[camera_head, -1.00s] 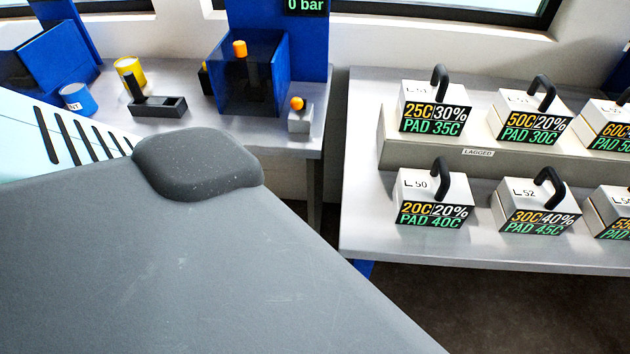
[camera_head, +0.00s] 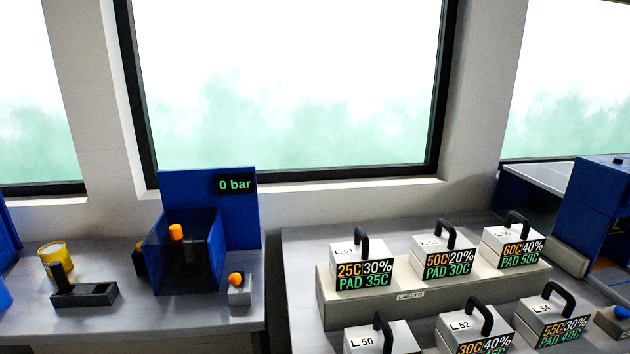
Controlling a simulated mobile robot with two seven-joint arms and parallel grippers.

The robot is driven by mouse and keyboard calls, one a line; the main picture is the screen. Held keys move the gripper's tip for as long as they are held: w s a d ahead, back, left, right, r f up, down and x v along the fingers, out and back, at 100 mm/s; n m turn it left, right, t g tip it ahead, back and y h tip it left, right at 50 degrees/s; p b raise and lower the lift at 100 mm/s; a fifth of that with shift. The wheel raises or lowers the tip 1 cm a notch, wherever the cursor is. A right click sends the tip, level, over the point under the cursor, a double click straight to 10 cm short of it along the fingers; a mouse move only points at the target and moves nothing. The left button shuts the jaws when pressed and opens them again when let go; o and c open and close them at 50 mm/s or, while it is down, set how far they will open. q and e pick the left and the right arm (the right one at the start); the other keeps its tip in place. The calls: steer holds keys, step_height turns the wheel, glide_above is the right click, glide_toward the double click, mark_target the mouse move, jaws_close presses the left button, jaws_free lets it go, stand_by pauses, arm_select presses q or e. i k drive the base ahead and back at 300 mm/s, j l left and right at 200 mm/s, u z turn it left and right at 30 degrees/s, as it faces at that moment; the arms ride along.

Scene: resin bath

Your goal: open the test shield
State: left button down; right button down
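What looks like the test shield (camera_head: 160,262) is a dark-blue see-through box on the left bench, in front of a blue upright panel (camera_head: 237,222). The panel's display reads 0 bar. Inside or behind the shield's see-through wall is a dark upright fixture (camera_head: 196,262) with an orange top (camera_head: 176,232). The shield appears to be in place around this fixture; I cannot tell how it is hinged. Neither of my grippers is in view.
A small grey block with an orange knob (camera_head: 236,279) stands right of the shield. A black holder (camera_head: 85,294) and a yellow cup (camera_head: 53,254) stand left. Several labelled blocks with black handles, one reading 25C (camera_head: 349,283), fill the right bench. A gap separates the benches.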

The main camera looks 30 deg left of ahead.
mark_target(176, 232)
steer(key=u, duration=1.45)
